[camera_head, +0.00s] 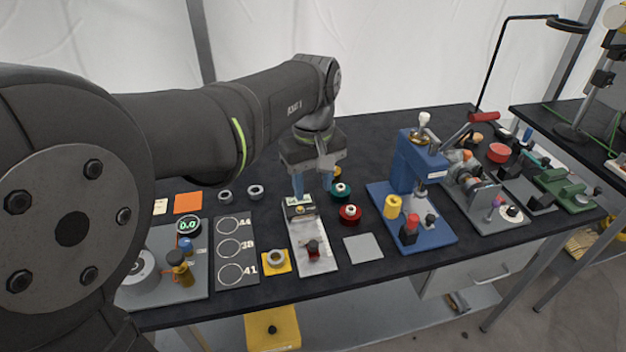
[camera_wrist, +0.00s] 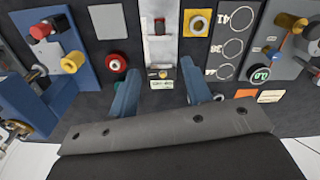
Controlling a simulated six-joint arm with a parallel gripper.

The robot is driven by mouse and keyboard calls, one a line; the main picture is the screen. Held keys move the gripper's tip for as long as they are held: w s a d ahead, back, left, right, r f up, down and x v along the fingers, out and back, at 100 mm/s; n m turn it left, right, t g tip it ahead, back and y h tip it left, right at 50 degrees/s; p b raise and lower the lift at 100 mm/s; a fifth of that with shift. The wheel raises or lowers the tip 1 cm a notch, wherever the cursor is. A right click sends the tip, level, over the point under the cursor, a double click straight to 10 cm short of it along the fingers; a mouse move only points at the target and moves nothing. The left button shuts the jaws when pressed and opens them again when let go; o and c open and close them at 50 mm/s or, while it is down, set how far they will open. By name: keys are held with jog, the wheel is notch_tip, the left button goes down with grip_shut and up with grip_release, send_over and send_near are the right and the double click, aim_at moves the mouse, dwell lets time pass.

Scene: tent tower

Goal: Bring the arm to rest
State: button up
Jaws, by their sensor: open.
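My gripper (camera_head: 312,185) hangs from my arm over the black table, pointing down. Its two blue fingers are apart, and the wrist view shows them as well (camera_wrist: 165,95). Nothing shows between the fingertips except a small block with a brass part (camera_head: 300,207) on the far end of a silver plate fixture (camera_head: 313,248). In the wrist view the block (camera_wrist: 162,78) lies just beyond the fingertips. I cannot tell whether the fingers touch it.
Close on the right stand a red-topped spool (camera_head: 350,214) and a green-topped one (camera_head: 341,192). A blue press (camera_head: 405,190) rises further right. A card with rings (camera_head: 232,262) lies left. A grey square (camera_head: 363,249) lies near the front edge. The back left table is fairly clear.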

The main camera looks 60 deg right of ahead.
aim_at(313, 242)
jog(key=shift+r, duration=0.15)
dwell(0.5)
notch_tip(313, 242, down, 17)
jog(key=shift+d+f, duration=0.1)
jog(key=shift+f, duration=0.15)
jog(key=shift+w, duration=0.1)
jog(key=shift+r, duration=0.15)
dwell(0.5)
